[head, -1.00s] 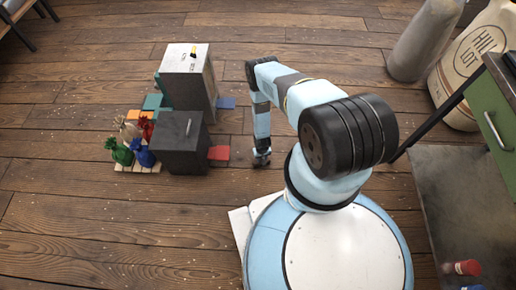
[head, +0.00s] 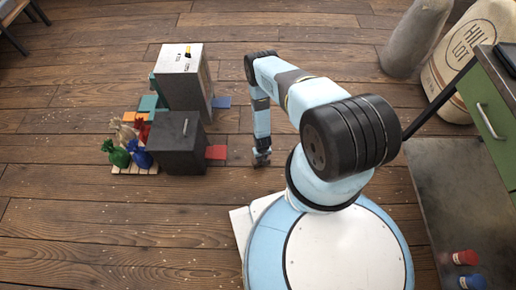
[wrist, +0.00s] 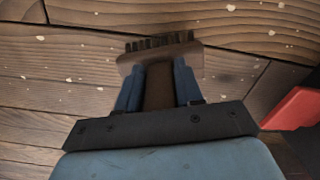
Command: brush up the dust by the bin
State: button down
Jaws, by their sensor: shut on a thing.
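My gripper (head: 262,158) points down at the floor right of the bins. In the wrist view my gripper (wrist: 158,88) is shut on the brown handle of a brush (wrist: 160,58), with dark bristles facing away from me. I cannot tell whether the bristles touch the floor. Pale dust specks (wrist: 268,33) lie scattered on the boards around the brush. More dust (head: 95,247) dots the floor at lower left. A dark grey bin-like box with a handle (head: 178,143) stands left of my gripper, and a taller light grey box (head: 183,80) stands behind it. I cannot tell which is the bin.
A red flat piece (head: 216,152) juts from the dark box towards my gripper. Small tied sacks (head: 118,157) stand on a pallet further left. A green cabinet (head: 490,105), a large sack (head: 470,60) and a grey sack (head: 418,38) stand right. Floor at lower left is open.

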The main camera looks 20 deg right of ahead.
jog(key=shift+d+r, duration=0.4)
jog(key=shift+r, duration=0.4)
jog(key=shift+s+r, duration=0.1)
jog(key=shift+r, duration=2)
